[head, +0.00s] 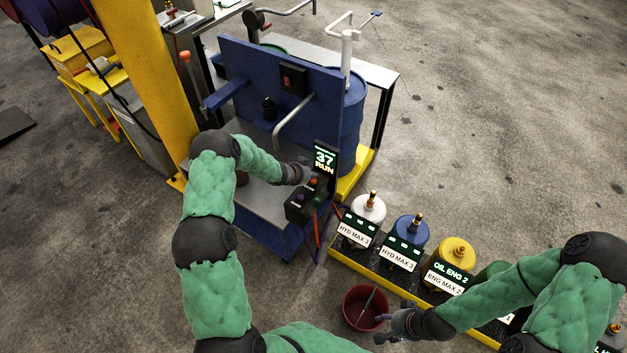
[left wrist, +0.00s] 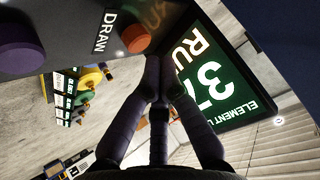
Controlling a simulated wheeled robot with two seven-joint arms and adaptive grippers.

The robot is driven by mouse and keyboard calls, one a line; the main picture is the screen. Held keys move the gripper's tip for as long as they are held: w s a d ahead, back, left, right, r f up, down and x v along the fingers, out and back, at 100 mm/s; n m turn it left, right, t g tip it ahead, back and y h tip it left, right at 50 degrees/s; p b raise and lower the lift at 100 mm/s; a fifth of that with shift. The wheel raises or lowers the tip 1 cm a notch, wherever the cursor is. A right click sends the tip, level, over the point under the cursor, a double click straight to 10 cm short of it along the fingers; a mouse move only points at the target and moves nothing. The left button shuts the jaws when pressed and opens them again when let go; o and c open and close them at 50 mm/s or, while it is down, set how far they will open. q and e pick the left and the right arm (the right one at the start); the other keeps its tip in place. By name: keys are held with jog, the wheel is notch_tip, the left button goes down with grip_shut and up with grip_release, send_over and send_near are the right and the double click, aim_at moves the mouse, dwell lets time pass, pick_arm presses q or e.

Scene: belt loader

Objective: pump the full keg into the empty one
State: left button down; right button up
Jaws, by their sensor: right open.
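A white keg (head: 369,207), a blue keg (head: 410,230) and a yellow keg (head: 455,252) stand in a row. A blue pump cart (head: 270,232) carries a display (head: 325,158) reading 37 RUN, also in the left wrist view (left wrist: 215,75). Below it is a control box (head: 298,207). My left gripper (head: 306,178) has its fingertips together (left wrist: 158,75) by the orange button (left wrist: 135,38) beside the DRAW label; contact is unclear. My right gripper (head: 383,328) is open and empty beside the red bucket.
The red bucket (head: 350,310) with a rod (head: 367,303) in it stands before the keg rack (head: 345,258). A blue drum (head: 351,120) stands behind the cart. A yellow post (head: 150,75) rises at left. The floor at right is clear.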

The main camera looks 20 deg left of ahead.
aim_at(312, 181)
pick_arm(q)
jog(key=shift+r+p, duration=2)
jog(key=shift+r, duration=0.55)
jog(key=shift+f, duration=0.1)
jog(key=s+d+f+n+g+h, duration=0.15)
jog(key=s+d+f+n, duration=0.3)
jog(key=s+d, duration=0.6)
jog(key=s+d+n+g, duration=0.3)
jog(key=s+d, duration=0.3)
jog(key=s, duration=0.8)
jog(key=s+d+f+n+g, duration=0.1)
jog(key=s+d+n+g, duration=0.2)
jog(key=s, duration=1)
jog(key=d+g, duration=0.1)
jog(key=d, duration=0.2)
jog(key=shift+s+d, duration=0.25)
jog(key=shift+s, duration=0.1)
